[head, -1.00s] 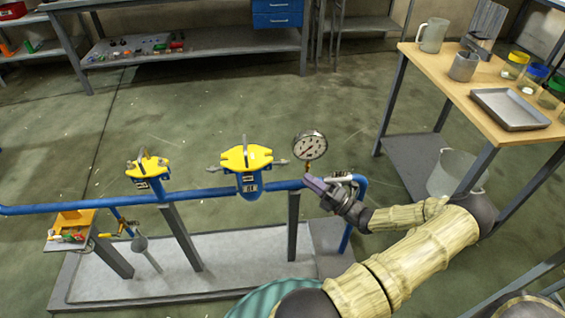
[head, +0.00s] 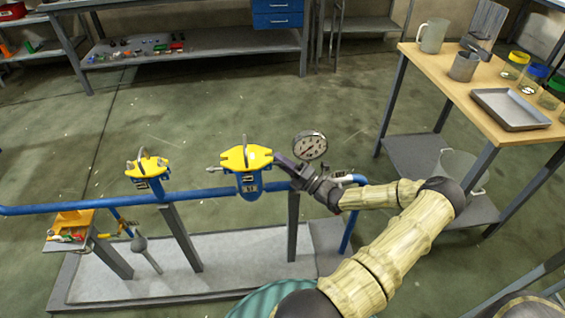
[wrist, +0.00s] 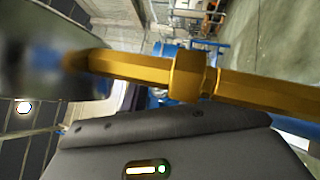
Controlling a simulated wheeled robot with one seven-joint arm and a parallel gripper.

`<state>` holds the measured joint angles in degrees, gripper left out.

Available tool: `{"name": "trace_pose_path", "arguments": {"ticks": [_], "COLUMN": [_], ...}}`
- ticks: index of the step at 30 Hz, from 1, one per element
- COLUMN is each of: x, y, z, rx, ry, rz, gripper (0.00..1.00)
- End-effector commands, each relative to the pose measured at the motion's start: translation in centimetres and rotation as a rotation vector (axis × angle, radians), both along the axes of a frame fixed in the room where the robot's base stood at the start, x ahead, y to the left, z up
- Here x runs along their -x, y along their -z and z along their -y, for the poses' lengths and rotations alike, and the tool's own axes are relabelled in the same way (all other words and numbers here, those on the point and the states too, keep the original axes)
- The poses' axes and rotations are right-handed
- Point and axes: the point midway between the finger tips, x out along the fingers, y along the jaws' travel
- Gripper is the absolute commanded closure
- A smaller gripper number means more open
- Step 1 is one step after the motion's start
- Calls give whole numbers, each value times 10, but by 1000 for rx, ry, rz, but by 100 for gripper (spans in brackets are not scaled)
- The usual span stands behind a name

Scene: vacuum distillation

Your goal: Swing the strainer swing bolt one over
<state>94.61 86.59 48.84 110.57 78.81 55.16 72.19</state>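The middle blue strainer (head: 249,183) stands on the blue pipe under a yellow cover (head: 245,157). A grey swing bolt (head: 215,168) sticks out at the left of the cover. The bolt seen earlier at the right side is now covered by my gripper. My gripper (head: 281,162) is at the right edge of the cover, just left of the gauge; I cannot tell whether it touches the bolt. In the wrist view, a dark gripper part (wrist: 170,125) fills the bottom, and no grasped thing shows. Whether the fingers are open or shut is unclear.
A pressure gauge (head: 309,146) stands close by my gripper. A brass hex stem (wrist: 185,77) crosses the wrist view close up. A second yellow-topped strainer (head: 148,167) is to the left. A wooden-topped table (head: 450,85) stands right. The floor behind the pipe is clear.

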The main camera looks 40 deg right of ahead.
Motion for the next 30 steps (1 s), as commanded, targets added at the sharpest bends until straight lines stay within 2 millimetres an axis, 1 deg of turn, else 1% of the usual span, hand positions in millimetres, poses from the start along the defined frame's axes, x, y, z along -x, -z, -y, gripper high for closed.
{"name": "trace_pose_path", "arguments": {"ticks": [1,4,5,11,19,30], "x": [0,0,0,0,0,0], "y": [0,0,0,-2,-9,-6], "z": [0,0,0,0,0,-1], "rx": [0,0,0,8,79,115], "ry": [0,0,0,1,1,-1], "rz": [0,0,0,-5,-50,-70], "gripper": [78,97,100,100,100,100]}}
